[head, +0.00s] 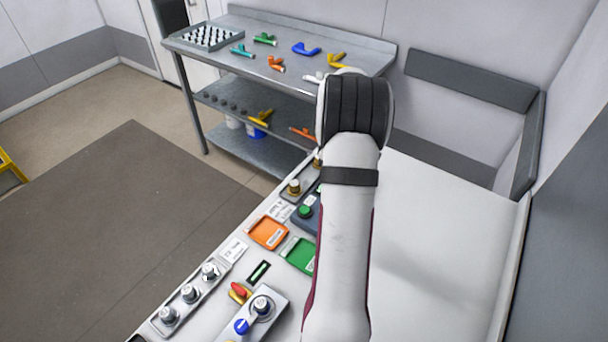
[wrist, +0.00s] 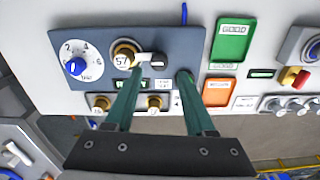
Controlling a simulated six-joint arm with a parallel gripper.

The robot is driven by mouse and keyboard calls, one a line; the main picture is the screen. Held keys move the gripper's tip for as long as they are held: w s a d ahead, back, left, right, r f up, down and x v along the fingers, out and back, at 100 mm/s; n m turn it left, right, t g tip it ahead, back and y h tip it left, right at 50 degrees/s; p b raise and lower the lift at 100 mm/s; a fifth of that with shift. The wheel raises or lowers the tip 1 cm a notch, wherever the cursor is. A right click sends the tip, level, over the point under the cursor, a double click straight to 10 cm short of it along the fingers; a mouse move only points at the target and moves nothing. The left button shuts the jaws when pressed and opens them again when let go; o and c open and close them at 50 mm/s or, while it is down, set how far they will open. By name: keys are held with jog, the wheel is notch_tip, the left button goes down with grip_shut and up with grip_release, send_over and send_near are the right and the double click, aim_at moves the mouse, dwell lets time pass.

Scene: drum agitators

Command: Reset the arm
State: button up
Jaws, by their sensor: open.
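In the wrist view my gripper (wrist: 160,76) is open, its two dark green fingers spread apart over a blue-grey panel (wrist: 205,42). A brass-rimmed knob marked 57 (wrist: 122,57) lies just beyond the left fingertip, with a small white piece (wrist: 146,57) beside it. I see nothing held between the fingers. A white dial with a blue knob (wrist: 76,67) is at the panel's left. In the head view my arm covers my gripper and most of this panel; a green button (head: 305,211) shows left of the arm.
A green tray (head: 299,254) and an orange tray (head: 268,233) lie on the white console (head: 430,220), near several silver knobs (head: 189,293) and a red handle (head: 239,290). A metal shelf table (head: 215,55) behind holds coloured parts. The console right of my arm is clear.

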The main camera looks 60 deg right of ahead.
jog(key=w+a+r+m, duration=0.15)
jog(key=a+r, duration=0.25)
jog(key=a, duration=0.4)
jog(key=w+a+r, duration=0.2)
jog(key=a+r, duration=0.1)
jog(key=a, duration=0.4)
jog(key=w+a+r, duration=0.2)
jog(key=a+r, duration=0.2)
jog(key=a, duration=0.4)
jog(key=s+a+m, duration=0.1)
jog(key=s+a, duration=0.6)
jog(key=a, duration=0.3)
jog(key=s+a+m+y, duration=0.1)
jog(key=s+a+m, duration=0.1)
jog(key=s+a, duration=0.5)
jog(key=a, duration=0.3)
jog(key=shift+s+r+y, duration=0.25)
jog(key=shift+s+y, duration=0.05)
